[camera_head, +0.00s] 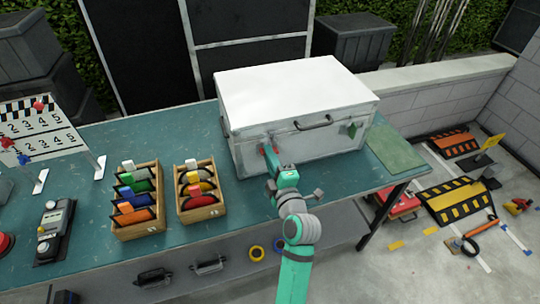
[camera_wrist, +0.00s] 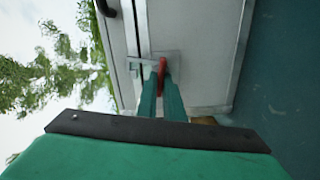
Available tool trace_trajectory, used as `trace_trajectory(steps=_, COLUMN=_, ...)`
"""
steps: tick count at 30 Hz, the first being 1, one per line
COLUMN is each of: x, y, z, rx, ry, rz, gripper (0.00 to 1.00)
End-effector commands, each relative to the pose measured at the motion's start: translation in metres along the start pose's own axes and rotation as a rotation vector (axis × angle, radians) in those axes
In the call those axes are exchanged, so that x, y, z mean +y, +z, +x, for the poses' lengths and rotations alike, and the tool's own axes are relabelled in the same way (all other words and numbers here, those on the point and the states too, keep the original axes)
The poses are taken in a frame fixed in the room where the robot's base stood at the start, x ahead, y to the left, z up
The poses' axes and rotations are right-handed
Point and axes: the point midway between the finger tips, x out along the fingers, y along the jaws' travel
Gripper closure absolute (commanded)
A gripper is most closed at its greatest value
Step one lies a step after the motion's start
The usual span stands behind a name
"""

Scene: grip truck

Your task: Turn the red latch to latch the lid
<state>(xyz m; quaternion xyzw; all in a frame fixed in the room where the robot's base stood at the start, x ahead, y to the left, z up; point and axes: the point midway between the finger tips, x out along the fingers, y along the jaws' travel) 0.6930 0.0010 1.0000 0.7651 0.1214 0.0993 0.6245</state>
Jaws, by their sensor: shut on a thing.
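A white and silver case (camera_head: 295,105) stands on the teal table with its lid down. The red latch (camera_head: 267,149) is on the left part of its front face; it also shows in the wrist view (camera_wrist: 162,72), beside the seam of the lid on a metal plate. My gripper (camera_head: 271,161) is at the front of the case, its green fingers (camera_wrist: 160,92) shut on the red latch. The fingers hide part of the latch. A green latch (camera_head: 352,130) sits on the right part of the front face, and a dark handle (camera_head: 314,122) lies between them.
A green mat (camera_head: 395,149) lies right of the case. The teal table (camera_head: 345,185) is clear in front of the case on the right.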

Motion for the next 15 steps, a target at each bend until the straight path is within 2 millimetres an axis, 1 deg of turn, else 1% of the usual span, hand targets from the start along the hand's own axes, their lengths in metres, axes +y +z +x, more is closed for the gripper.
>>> trace_trajectory(steps=6, x=-0.0004, y=-0.0006, z=0.0004, rx=0.000, ry=0.001, rz=-0.126, gripper=1.00)
trace_trajectory(steps=15, x=-0.0012, y=-0.0011, z=0.0001, rx=0.001, ry=0.001, rz=-0.208, gripper=1.00)
